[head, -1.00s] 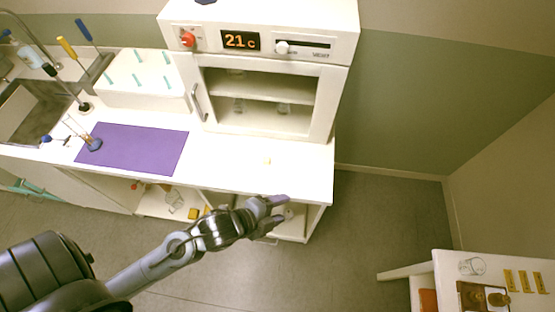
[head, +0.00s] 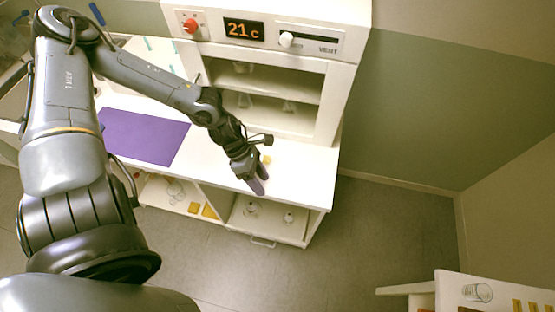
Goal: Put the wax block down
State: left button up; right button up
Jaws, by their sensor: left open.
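A small pale yellow block (head: 266,160), which looks like the wax block, lies on the white counter (head: 300,172) in front of the oven. My left gripper (head: 260,180) has purple fingertips and is open over the front part of the counter, just in front of the block in the picture. Nothing shows between its fingers. I cannot tell its exact height above the counter. My right gripper is not in view.
A purple mat (head: 150,137) lies on the counter to the left, partly behind my arm. The white oven (head: 345,60) reads 21 c. Below, open shelves hold yellow blocks (head: 209,212) and glassware. A side table (head: 450,290) stands at lower right.

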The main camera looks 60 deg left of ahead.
pick_arm(q)
jog(key=w+a+r+m+y+b, duration=0.15)
jog(key=w+a+r+y, duration=0.3)
jog(key=a, duration=0.55)
send_over(266, 158)
jog(key=s+a, duration=0.1)
jog(key=shift+f+b, duration=0.45)
jog(key=shift+f, duration=1.55)
jog(key=shift+b+x, duration=0.35)
jog(key=shift+x, duration=1.55)
jog(key=shift+f, duration=0.75)
grip_shut()
